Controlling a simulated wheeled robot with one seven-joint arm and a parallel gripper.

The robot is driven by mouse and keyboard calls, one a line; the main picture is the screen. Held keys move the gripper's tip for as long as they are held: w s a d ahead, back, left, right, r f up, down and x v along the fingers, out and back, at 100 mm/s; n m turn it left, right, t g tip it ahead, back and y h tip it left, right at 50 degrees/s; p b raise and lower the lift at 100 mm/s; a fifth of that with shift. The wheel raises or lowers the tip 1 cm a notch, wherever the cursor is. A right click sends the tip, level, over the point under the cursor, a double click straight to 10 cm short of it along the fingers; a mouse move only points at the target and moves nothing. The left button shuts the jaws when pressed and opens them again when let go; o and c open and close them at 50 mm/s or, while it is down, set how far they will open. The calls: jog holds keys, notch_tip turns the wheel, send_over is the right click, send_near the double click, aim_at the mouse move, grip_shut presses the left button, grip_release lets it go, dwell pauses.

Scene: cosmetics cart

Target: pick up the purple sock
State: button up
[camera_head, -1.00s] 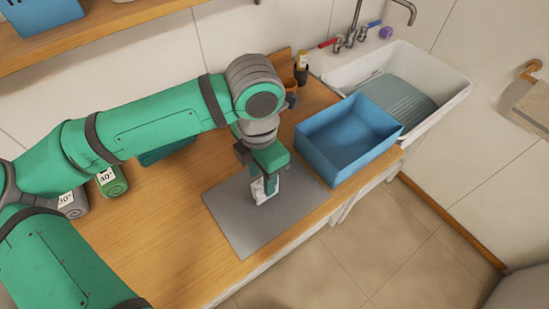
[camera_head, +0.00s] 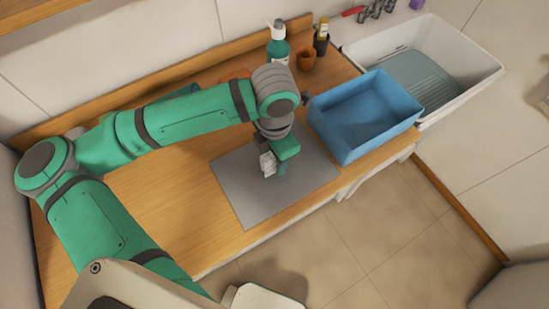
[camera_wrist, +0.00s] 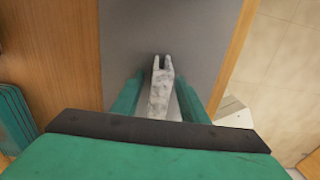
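No purple sock is clear in either view. A small purple thing (camera_head: 417,4) is cut off at the top edge of the head view, by the sink, too little seen to name. My gripper (camera_head: 275,170) hangs low over a grey mat (camera_head: 240,195) on the wooden counter. A pale, marbled piece with two prongs lies between its fingers (camera_wrist: 160,78) in the wrist view; this pale piece (camera_head: 267,163) also shows in the head view. A narrow gap seems to show beside it, so I cannot tell whether the fingers grip it.
A blue open box (camera_head: 365,115) stands right of the mat, beside the white sink (camera_head: 478,78). A green bottle (camera_head: 278,45), an orange cup (camera_head: 306,60) and a dark bottle (camera_head: 321,38) stand at the back. Bare counter (camera_head: 180,215) lies left of the mat.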

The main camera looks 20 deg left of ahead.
jog(key=shift+f, duration=0.65)
grip_shut()
jog(key=shift+s+a, duration=0.1)
jog(key=shift+r, duration=0.1)
